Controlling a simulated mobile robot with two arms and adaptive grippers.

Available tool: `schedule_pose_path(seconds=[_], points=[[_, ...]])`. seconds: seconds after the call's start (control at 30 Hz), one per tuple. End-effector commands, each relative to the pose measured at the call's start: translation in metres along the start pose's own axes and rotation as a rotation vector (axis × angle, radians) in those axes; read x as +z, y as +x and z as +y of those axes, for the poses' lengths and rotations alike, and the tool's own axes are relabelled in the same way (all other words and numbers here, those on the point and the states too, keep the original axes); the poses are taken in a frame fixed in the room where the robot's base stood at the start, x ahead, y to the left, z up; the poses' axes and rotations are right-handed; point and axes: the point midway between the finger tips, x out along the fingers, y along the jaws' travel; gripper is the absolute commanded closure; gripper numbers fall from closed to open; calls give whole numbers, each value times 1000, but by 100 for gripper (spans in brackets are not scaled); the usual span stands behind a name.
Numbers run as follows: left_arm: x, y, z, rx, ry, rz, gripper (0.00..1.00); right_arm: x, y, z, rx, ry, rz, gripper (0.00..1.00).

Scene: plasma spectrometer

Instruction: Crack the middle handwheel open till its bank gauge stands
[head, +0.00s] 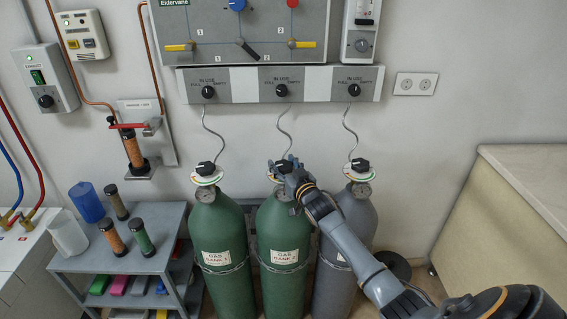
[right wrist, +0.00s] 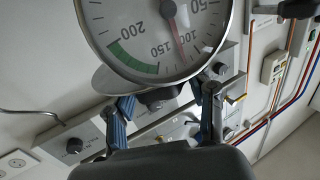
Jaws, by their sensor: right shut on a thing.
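The middle gas cylinder (head: 283,230) is green and upright, labelled as a gas bank. Its black handwheel (head: 284,164) sits on top, mostly covered by my right gripper (head: 291,176). In the right wrist view, my right gripper (right wrist: 163,108) has its blue-padded fingers either side of a dark knob (right wrist: 160,96), shut on the handwheel. The large round gauge (right wrist: 150,30) fills the top of that view. My left gripper is not in view.
Another green cylinder (head: 219,235) stands left and a grey one (head: 343,255) right, each with its own black handwheel. The wall panel (head: 320,90) with selector knobs hangs above. A grey shelf (head: 165,262) holding several canisters stands at left. A worktop (head: 530,175) is at right.

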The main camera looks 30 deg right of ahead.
Motion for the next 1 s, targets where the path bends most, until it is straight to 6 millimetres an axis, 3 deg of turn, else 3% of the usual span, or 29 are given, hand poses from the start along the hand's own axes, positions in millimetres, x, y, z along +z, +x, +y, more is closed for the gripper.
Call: schedule_pose_path(seconds=[0.5,1.0], points=[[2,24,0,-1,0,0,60,2,0,3,-304,-7,0,78],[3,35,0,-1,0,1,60,0,0,0,-408,-1,1,78]])
